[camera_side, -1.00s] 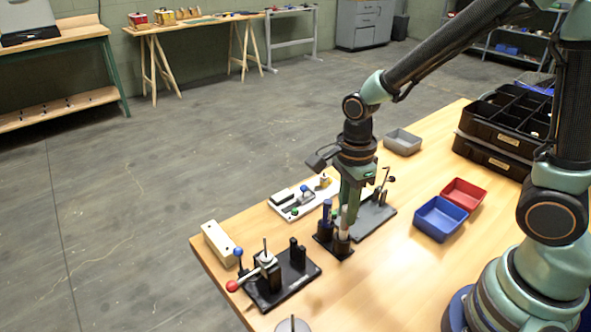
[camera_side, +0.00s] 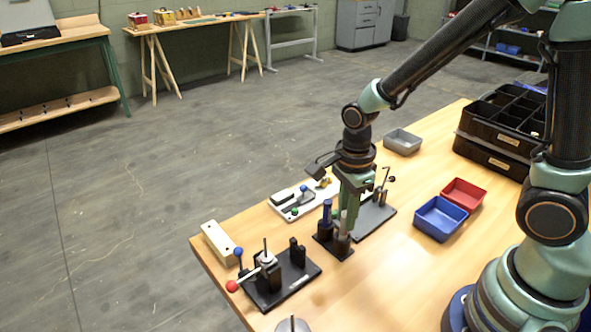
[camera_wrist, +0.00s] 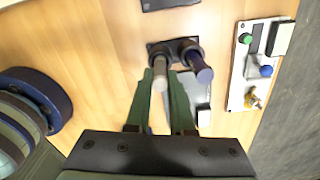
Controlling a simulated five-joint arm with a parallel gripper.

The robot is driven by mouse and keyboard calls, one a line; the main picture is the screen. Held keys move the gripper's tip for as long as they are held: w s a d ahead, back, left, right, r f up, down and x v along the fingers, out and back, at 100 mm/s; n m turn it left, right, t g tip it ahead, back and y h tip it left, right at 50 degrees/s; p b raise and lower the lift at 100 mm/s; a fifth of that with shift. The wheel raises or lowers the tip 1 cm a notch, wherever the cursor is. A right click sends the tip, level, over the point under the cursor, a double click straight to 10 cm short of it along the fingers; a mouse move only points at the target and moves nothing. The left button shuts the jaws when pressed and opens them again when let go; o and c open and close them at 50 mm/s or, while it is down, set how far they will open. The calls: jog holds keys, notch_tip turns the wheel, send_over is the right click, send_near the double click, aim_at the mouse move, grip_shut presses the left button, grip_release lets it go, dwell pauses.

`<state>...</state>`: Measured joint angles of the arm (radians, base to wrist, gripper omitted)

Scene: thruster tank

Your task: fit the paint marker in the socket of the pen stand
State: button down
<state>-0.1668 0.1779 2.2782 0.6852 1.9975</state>
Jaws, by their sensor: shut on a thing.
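The pen stand is a small black base (camera_side: 323,238) with two round sockets; it also shows in the wrist view (camera_wrist: 158,47). A pale, whitish-grey marker (camera_wrist: 160,84) is between the fingers of my gripper (camera_wrist: 165,80), which is shut on it. In the side view, this marker (camera_side: 343,221) is about upright, in line with the right socket (camera_side: 342,244). Its lower end meets or enters that socket; how deep I cannot tell. A dark blue marker (camera_side: 327,210) stands in the other socket, close beside my gripper.
A black fixture with red and blue knobs (camera_side: 283,277) stands nearer the front. A white panel (camera_side: 290,213) and a grey plate with a post (camera_side: 375,220) lie close to the stand.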

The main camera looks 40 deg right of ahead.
jog(key=shift+f, duration=0.2)
jog(key=c, duration=0.7)
grip_release()
jog(key=shift+r, duration=0.1)
notch_tip(320, 180, up, 16)
dwell(0.8)
jog(key=s+d+n+t, duration=0.1)
jog(key=d+n+t, duration=0.1)
jog(key=n, duration=0.8)
jog(key=s+d+r+n+t, duration=0.1)
jog(key=s+d+n+t, duration=0.1)
jog(key=n, duration=0.9)
jog(key=shift+d+t, duration=0.65)
jog(key=shift+t, duration=0.15)
